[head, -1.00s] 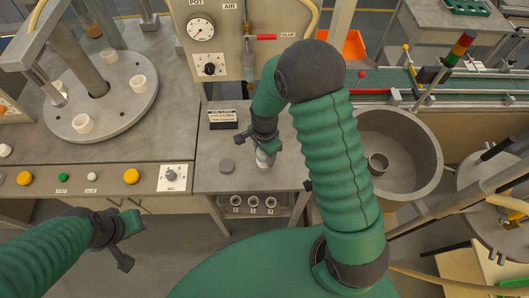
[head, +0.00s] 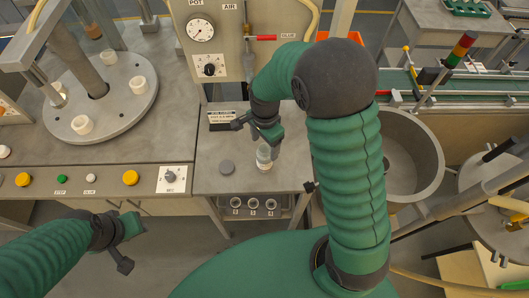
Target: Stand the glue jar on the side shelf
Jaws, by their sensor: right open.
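The glue jar (head: 264,157), a small pale jar, stands upright on the grey top of what looks like the side shelf (head: 215,183), right of the long bench. My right gripper (head: 260,134) is open just above and behind the jar. Its fingers hide part of the jar's upper end, and I cannot tell whether they touch it. My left gripper (head: 133,245) is open and empty at the lower left, in front of the bench and away from the jar.
The gauge panel (head: 222,45) rises at the back. A large grey drum (head: 418,135) stands to the right.

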